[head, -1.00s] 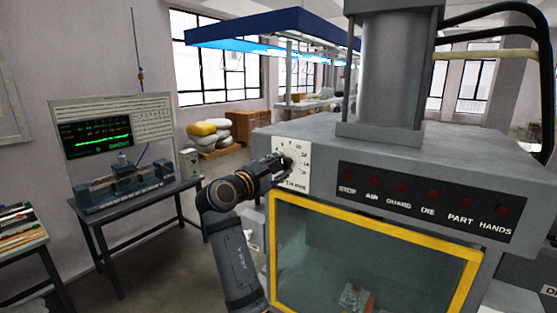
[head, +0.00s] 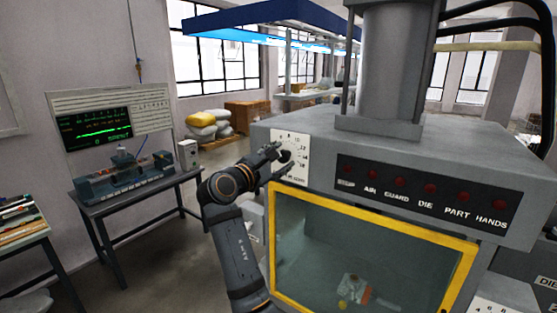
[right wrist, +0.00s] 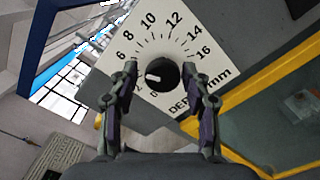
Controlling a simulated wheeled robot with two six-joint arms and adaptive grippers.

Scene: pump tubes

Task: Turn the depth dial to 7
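The depth dial is a white plate (right wrist: 172,48) with a black round knob (right wrist: 163,73) in the right wrist view. A short white mark on the knob points to the left side of the scale. Numbers 6 to 16 are readable around it; the lower numbers at left are partly hidden by a finger. My right gripper (right wrist: 162,80) is open, with one finger on each side of the knob and a gap to it. In the head view the right gripper (head: 279,160) is at the dial plate (head: 299,171) on the grey machine. My left gripper is not in view.
A black panel with red lamps (head: 430,198) sits right of the dial. A yellow-framed window (head: 365,216) is below. A bench with a green-trace screen (head: 97,130) stands at left. Open floor lies between bench and machine.

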